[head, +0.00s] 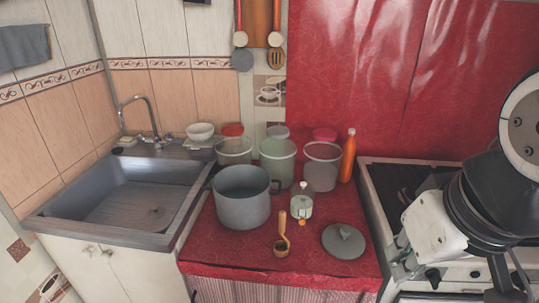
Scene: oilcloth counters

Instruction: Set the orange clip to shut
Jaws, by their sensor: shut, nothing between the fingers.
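A small clear bottle or jar (302,201) with a pale top stands upright on the red counter. A tiny orange piece (301,222) shows low at its front; it looks like the orange clip, but it is too small to tell whether it is open or shut. My gripper (404,270) is at the lower right, in front of the stove, well to the right of the bottle and apart from it. It is shut and empty. Its fingers are small and partly lost against the stove front.
Tall containers (322,166) and an orange bottle (348,157) stand behind. A sink (60,208) is at left, a stove (385,172) at right.

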